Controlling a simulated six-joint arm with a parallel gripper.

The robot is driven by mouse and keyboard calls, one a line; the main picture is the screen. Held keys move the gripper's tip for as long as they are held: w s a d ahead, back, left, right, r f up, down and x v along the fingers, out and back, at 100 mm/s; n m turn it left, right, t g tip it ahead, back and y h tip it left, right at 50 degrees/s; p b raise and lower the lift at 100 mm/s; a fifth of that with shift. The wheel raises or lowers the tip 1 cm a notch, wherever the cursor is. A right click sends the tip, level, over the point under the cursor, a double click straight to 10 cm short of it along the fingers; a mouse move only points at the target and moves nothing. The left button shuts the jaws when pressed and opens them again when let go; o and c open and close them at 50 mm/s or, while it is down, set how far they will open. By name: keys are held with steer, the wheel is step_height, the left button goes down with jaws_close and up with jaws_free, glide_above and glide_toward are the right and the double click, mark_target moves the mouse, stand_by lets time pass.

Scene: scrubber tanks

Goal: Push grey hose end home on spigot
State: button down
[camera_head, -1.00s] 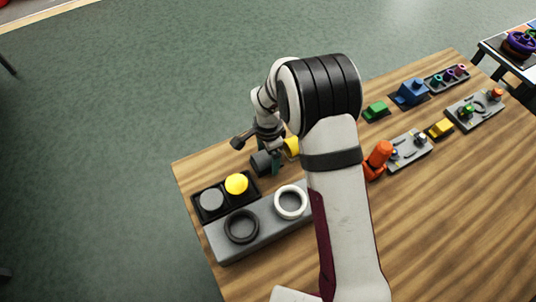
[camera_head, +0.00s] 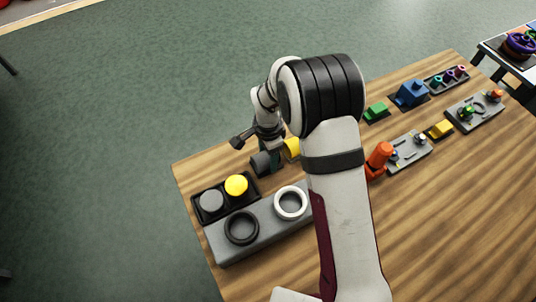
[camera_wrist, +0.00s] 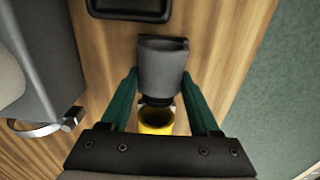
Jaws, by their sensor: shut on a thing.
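The grey hose end (camera_head: 261,164) is a short, dark grey cylinder near the table's left edge. In the wrist view the grey hose end (camera_wrist: 162,62) lies between the tips of my gripper's green fingers (camera_wrist: 160,80). My gripper (camera_head: 275,163) is shut on it. A yellow ring-shaped piece (camera_wrist: 157,121) lies just below it in the wrist view, with a dark part between them. The yellow piece (camera_head: 291,148) also shows in the head view, partly behind my arm. I cannot make out the spigot or how far the hose end sits on it.
A black tray (camera_head: 248,206) with a grey and a yellow round cap stands in front. Beside it is a grey block (camera_head: 262,236) with a black ring and a white ring. Green, blue, orange and yellow parts and grey plates lie to the right on the wooden table (camera_head: 440,200).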

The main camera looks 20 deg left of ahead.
stand_by(0.3)
steer(key=shift+r, duration=3.05)
steer(key=d+r+n+h, duration=0.2)
steer(key=d+r+n, duration=0.5)
steer(key=d+r, duration=1.25)
steer(key=shift+s+d+f+m+g, duration=0.25)
steer(key=shift+f+m, duration=0.9)
steer(key=shift+f, duration=2.95)
steer(key=shift+s+d+f+m+g, duration=0.1)
steer(key=shift+f+m+g, duration=0.75)
steer(key=shift+f, duration=3.25)
steer(key=shift+s+d+f+m, duration=0.15)
steer(key=shift+f+m, duration=1.35)
steer(key=shift+f, duration=2.6)
steer(key=shift+s+a, duration=0.45)
steer(key=shift+a, duration=0.05)
steer(key=shift+s+a, duration=1.15)
steer(key=shift+s, duration=0.05)
